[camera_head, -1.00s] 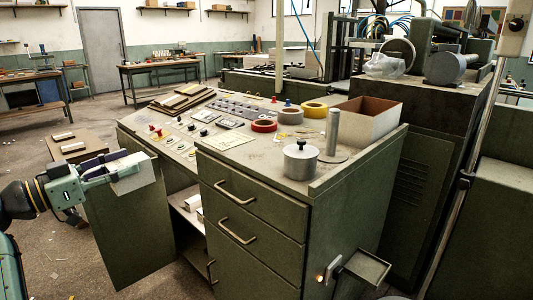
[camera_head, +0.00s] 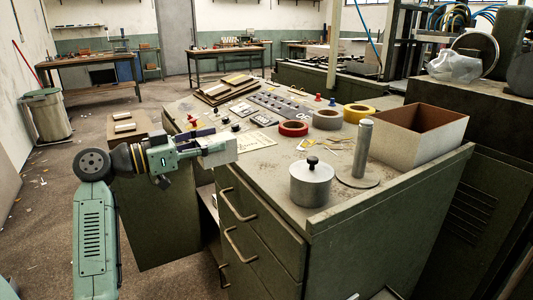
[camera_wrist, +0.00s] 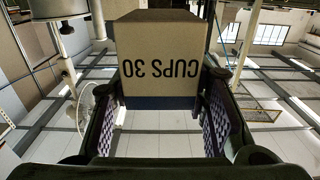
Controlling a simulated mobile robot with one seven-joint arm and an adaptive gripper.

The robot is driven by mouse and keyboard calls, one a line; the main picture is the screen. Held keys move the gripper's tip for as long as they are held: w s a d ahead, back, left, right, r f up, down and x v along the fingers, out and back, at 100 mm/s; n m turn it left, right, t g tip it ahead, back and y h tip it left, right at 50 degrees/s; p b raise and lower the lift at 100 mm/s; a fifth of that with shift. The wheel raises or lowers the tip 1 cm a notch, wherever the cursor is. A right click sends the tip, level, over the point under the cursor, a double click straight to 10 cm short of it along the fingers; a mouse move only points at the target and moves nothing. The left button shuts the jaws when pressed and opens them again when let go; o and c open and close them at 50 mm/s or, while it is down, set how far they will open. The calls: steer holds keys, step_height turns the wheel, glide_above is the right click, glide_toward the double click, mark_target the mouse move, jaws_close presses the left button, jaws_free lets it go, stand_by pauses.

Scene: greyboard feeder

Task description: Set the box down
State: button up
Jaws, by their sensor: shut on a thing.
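The box (camera_head: 220,151) is small and pale, and my gripper (camera_head: 208,149) is shut on it. In the wrist view the box (camera_wrist: 163,60) sits between both fingers, with "CUPS 30" upside down in the picture. In the head view my gripper reaches in from the left and holds the box at the left front edge of the green console desk (camera_head: 290,175). The box overlaps the desk edge in the picture. I cannot tell whether it is above the top or in front of it. Its underside is hidden.
A lidded metal pot (camera_head: 311,184), a post on a round base (camera_head: 361,150) and an open carton (camera_head: 424,131) stand on the right of the desk. Tape rolls (camera_head: 327,120) and control panels lie behind. Bare desktop shows left of the pot.

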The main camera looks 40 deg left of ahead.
steer(key=x, duration=0.4)
steer(key=p+x, duration=0.1)
steer(key=x, duration=0.3)
steer(key=f+p+x, duration=0.1)
steer(key=x, duration=0.3)
steer(key=shift+d, duration=0.25)
steer(key=f+p, duration=0.1)
steer(key=f, duration=0.2)
steer(key=shift+w+d+p, duration=0.15)
steer(key=shift+w+p, duration=0.1)
steer(key=shift+p, duration=0.1)
steer(key=shift+f, duration=0.3)
steer(key=shift+f, duration=0.15)
steer(key=o, duration=1.3)
